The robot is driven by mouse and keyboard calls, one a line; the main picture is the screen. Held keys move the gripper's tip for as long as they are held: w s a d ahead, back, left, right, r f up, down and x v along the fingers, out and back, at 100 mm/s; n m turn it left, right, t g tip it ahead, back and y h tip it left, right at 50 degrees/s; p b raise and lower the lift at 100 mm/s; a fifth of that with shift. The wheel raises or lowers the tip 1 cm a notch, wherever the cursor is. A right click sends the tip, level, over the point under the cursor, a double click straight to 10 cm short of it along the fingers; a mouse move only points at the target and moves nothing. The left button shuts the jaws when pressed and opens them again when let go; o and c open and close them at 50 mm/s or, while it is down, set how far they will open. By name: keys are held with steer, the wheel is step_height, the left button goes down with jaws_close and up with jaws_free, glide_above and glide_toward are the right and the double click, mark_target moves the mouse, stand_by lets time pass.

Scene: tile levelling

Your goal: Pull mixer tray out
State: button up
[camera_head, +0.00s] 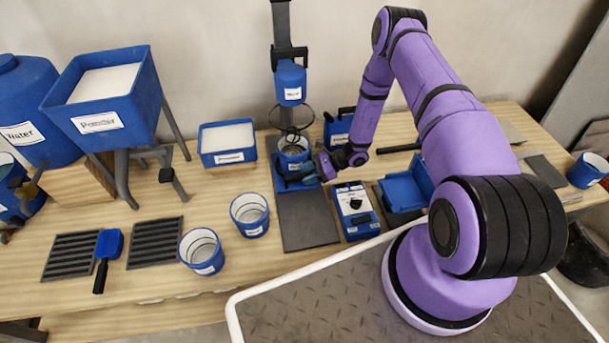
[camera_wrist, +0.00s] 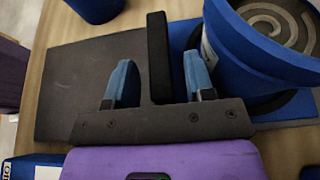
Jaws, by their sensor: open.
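The mixer (camera_head: 290,82) stands at the back middle of the bench, a blue head on a dark post. Under it, a blue bucket (camera_head: 294,145) stands on the blue mixer tray (camera_head: 284,181). In the wrist view the tray (camera_wrist: 182,38) lies under the bucket (camera_wrist: 230,45), which holds grey swirled material. The tray's black handle bar (camera_wrist: 158,45) stands between my blue fingers. My gripper (camera_wrist: 160,80) is open, one finger on each side of the bar, with gaps showing. In the head view my gripper (camera_head: 304,174) is at the tray's front, partly hiding it.
A dark base plate (camera_head: 308,223) extends bare in front of the tray. Two blue cups (camera_head: 249,214) (camera_head: 203,250) stand to its left. A labelled blue box (camera_head: 355,210) and a blue bin (camera_head: 404,190) stand to its right, near my arm.

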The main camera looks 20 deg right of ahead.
steer(key=shift+w+a+f, duration=0.15)
steer(key=shift+a+f, duration=0.1)
steer(key=shift+a, duration=0.35)
jaws_close()
